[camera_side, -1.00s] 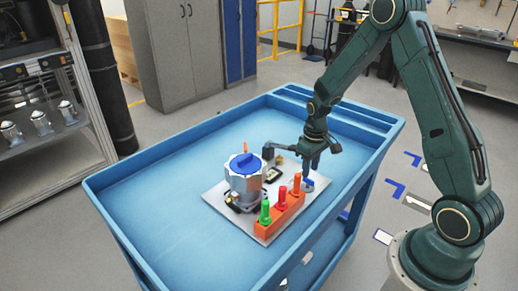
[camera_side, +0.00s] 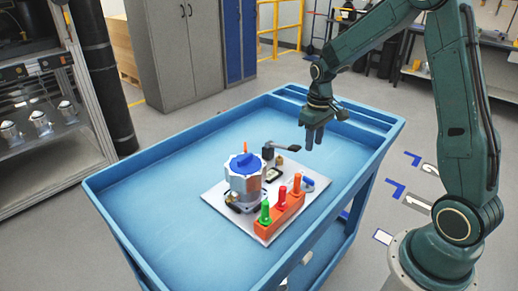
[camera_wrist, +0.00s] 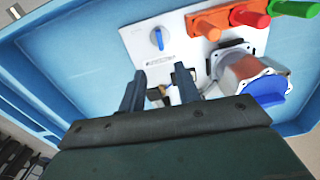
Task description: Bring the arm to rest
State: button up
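My gripper (camera_side: 315,138) hangs above the back right part of the blue cart, fingers down, clear of the plate and its parts. In the wrist view my gripper (camera_wrist: 160,85) has its two dark fingers apart with nothing held between them. A silver housing with a blue top (camera_side: 244,172) stands on a light base plate (camera_side: 214,195); it also shows at the right of the wrist view (camera_wrist: 262,86). An orange block (camera_side: 286,214) at the plate's front right holds green, red and orange handled pieces upright. A blue knob (camera_side: 308,182) sits at the plate's right corner.
A black lever-like part (camera_side: 285,147) stands behind the housing, beside a small brass-coloured piece (camera_side: 279,160). The blue cart (camera_side: 150,175) has raised rims and a bare left side. A shelf rack (camera_side: 60,120) stands at left.

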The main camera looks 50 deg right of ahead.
jog(key=s+a+r+t, duration=0.4)
jog(key=s+a+r, duration=0.85)
jog(key=r, duration=0.35)
jog(key=s+a+r+t, duration=0.1)
jog(key=s+a, duration=0.1)
jog(key=s, duration=0.6)
jog(key=shift+n+t, duration=0.3)
